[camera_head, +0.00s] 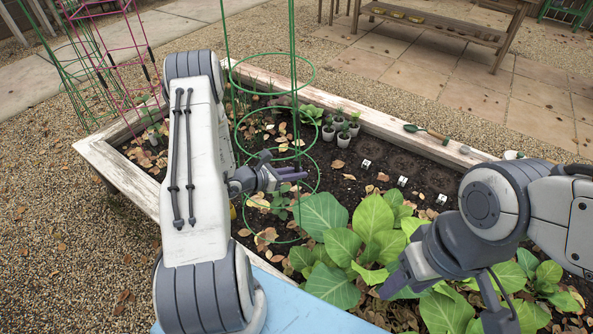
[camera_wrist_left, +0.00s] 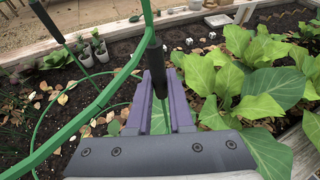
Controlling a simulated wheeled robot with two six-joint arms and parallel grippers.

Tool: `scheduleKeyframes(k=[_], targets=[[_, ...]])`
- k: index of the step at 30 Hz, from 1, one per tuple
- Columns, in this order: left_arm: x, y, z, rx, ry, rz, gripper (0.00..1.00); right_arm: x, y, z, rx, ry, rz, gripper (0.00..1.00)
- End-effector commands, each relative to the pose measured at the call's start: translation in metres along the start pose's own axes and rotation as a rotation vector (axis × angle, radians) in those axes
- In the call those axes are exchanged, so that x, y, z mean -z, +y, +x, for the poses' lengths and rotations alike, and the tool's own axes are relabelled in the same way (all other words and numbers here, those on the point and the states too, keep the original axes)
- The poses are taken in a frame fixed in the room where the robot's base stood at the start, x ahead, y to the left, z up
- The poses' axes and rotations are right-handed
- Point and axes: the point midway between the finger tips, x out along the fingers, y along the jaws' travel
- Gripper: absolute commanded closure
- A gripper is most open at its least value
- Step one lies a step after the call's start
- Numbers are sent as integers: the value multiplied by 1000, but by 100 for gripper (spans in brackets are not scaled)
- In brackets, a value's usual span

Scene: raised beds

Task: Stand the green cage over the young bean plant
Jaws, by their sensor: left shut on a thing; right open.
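The green cage (camera_head: 294,60), of thin wire rings and upright legs, stands about upright over the left part of the raised bed. My left gripper (camera_head: 292,174) is shut on one of its legs; the left wrist view shows a dark sleeve (camera_wrist_left: 159,72) on that leg between the fingers. A cage ring (camera_wrist_left: 118,83) crosses close to that camera. A small leafy plant (camera_head: 280,204), seemingly the young bean plant, shows within the lowest rings. I cannot tell whether the cage feet touch the soil. My right gripper (camera_head: 450,292) is open and empty above the big leaves at the right.
Large-leaved plants (camera_head: 370,225) crowd the bed right of the cage. Several small pots (camera_head: 343,139) stand behind it. A green-ended trowel (camera_head: 425,132) lies on the wooden rim (camera_head: 385,125). A pink cage (camera_head: 137,47) and another green cage (camera_head: 62,62) stand at the far left.

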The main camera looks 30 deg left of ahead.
Motion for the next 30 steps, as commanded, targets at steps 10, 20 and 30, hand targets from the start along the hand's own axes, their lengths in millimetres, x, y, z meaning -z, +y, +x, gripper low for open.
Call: scheduleKeyframes(k=[10, 20, 30], targets=[[41, 4, 18, 0, -2, 3, 100, -2, 2, 35, 0, 0, 0, 46], [60, 5, 25, 0, -2, 3, 100, -3, 4, 51, 0, 0, 0, 46], [61, 5, 26, 0, -2, 3, 100, -3, 4, 51, 0, 0, 0, 46]])
